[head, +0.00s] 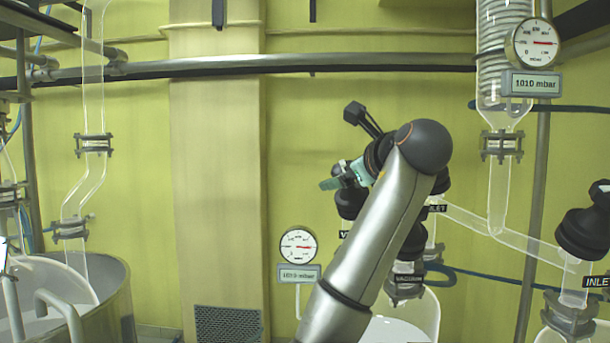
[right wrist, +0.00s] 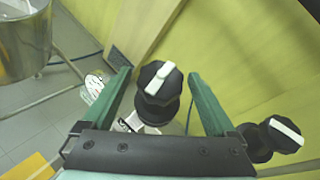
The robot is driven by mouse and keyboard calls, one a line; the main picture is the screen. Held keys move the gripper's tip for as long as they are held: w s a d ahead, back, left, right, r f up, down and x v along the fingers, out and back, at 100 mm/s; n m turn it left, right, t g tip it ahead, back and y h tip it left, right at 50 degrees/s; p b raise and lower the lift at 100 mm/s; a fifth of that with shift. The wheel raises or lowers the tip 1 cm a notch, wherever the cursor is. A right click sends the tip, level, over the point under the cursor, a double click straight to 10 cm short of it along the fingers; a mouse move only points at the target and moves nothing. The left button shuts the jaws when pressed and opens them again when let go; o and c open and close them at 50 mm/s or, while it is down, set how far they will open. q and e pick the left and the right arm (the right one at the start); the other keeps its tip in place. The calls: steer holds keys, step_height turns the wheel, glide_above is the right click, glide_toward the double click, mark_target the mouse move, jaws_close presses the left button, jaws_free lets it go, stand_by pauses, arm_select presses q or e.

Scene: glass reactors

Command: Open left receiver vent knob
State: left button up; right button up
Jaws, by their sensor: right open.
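A black faceted knob with a white pointer bar (right wrist: 158,82) lies between the open fingers of my right gripper (right wrist: 158,75) in the right wrist view. Gaps show on both sides of it. The bar is tilted a little from the fingers' direction. In the head view my right gripper (head: 335,178) is at the upper part of a black knob (head: 349,205), with a label starting with V below it, mostly hidden by my arm. I cannot tell how deep the knob sits between the fingers. My left gripper is not in view.
A second black knob (right wrist: 275,138) with a white bar is right of the fingers. In the head view a pressure gauge (head: 298,245) stands left of my arm. Glass pipes (head: 500,230) and an INLET valve (head: 585,235) are at the right. A steel vessel (head: 115,300) is at lower left.

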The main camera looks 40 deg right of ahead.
steer(key=m+h, duration=0.4)
steer(key=shift+a+p, duration=0.15)
steer(key=shift+p, duration=0.25)
steer(key=m+g+h, duration=0.1)
steer(key=m+h, duration=0.1)
steer(key=m+g+h, duration=0.1)
steer(key=m+h, duration=0.1)
steer(key=m, duration=0.1)
steer(key=shift+w+g+h, duration=0.1)
steer(key=shift+g+h, duration=0.2)
steer(key=m+g+h+p, duration=0.1)
steer(key=m+g+h, duration=0.1)
steer(key=m, duration=0.1)
steer(key=m+g+h, duration=0.2)
steer(key=m+g, duration=0.1)
steer(key=m, duration=0.1)
steer(key=shift+r+g+p, duration=0.1)
steer(key=shift+g+p, duration=0.3)
steer(key=b+v, duration=0.3)
steer(key=v, duration=0.9)
steer(key=shift+a+m, duration=0.2)
steer(key=shift+m, duration=0.2)
